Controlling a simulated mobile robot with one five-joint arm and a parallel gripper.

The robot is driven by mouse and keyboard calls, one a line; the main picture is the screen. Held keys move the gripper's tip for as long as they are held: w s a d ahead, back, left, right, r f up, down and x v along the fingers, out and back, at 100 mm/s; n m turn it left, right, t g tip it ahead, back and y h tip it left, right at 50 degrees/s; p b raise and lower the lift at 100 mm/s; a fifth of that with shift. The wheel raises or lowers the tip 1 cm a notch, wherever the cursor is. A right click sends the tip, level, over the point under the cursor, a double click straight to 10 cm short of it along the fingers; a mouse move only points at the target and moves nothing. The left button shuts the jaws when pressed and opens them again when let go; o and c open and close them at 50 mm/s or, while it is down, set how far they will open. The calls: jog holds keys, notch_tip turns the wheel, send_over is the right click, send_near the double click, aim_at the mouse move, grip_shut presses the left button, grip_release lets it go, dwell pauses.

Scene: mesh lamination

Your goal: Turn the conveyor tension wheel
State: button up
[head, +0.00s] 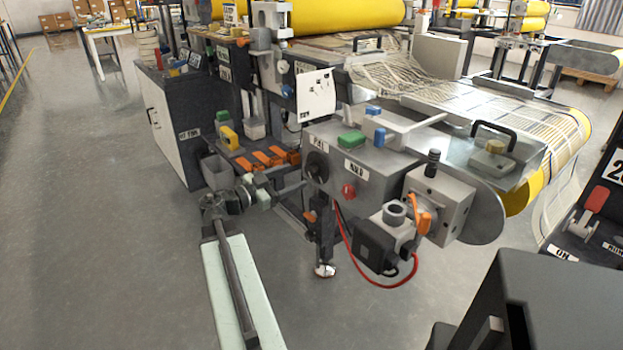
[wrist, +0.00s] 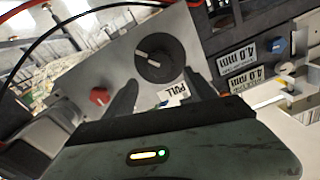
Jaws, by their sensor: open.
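A black round wheel (head: 317,167) with a pale pointer bar is on the side face of the grey control box (head: 385,168); I take it as the tension wheel, though no label naming it is readable. It also shows in the wrist view (wrist: 160,57), straight ahead between my fingertips' directions. My gripper (wrist: 162,92) is open, its two dark fingers pointing at the box face, with nothing visible between them. In the head view my gripper (head: 290,189) is just left of and slightly below the wheel. Whether a finger touches the wheel cannot be told.
A red knob (head: 348,190) is close beside the wheel, also in the wrist view (wrist: 99,96). A PULL label (wrist: 174,95) is by the wheel. Orange clamps (head: 262,159) are to the left. A red cable (head: 357,262) hangs below. The floor at left is clear.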

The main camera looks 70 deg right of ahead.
aim_at(309, 170)
jog(key=x, duration=0.7)
jog(key=shift+s+d, duration=0.15)
jog(key=shift+d, duration=0.1)
jog(key=c, duration=1.4)
jog(key=shift+d+r, duration=0.1)
jog(key=shift+d, duration=0.1)
jog(key=shift+a, duration=0.15)
